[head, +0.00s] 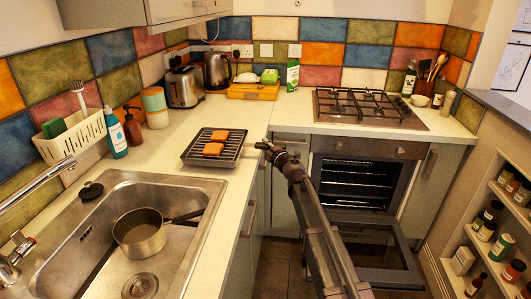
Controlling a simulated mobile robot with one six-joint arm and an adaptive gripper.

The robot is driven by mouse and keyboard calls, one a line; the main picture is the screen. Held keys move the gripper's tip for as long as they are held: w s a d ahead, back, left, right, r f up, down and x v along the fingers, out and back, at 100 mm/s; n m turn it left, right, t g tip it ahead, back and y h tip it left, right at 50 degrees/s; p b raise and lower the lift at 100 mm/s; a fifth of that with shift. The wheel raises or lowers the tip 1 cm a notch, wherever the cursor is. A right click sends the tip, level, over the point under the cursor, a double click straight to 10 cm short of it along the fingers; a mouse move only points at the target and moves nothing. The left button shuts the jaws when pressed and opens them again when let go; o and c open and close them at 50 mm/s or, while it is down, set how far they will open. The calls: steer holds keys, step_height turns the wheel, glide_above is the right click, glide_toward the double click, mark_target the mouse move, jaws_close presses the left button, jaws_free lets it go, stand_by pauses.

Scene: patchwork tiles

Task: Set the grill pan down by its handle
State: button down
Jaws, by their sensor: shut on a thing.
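The grill pan (191,159) is a dark rectangular tray with a wire rack, at the counter left of the corner. Two orange pieces (214,144) lie on its rack. The pan looks level, at or just above the worktop; I cannot tell whether it touches. My gripper (263,146) is at the pan's right side, over the counter's front edge, shut on the pan's handle. The handle itself is mostly hidden by the gripper.
The oven (358,180) is open, its door (375,255) lowered. The hob (367,107) is above it. A sink (190,252) with a saucepan (139,237) lies in front of the pan. A toaster (184,88) and kettle (217,70) stand behind. Worktop around the pan is clear.

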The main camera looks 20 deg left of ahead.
steer(key=shift+f, duration=0.35)
steer(key=shift+c, duration=2.4)
jaws_free()
steer(key=shift+s, duration=0.1)
steer(key=v, duration=1.2)
steer(key=shift+r, duration=0.1)
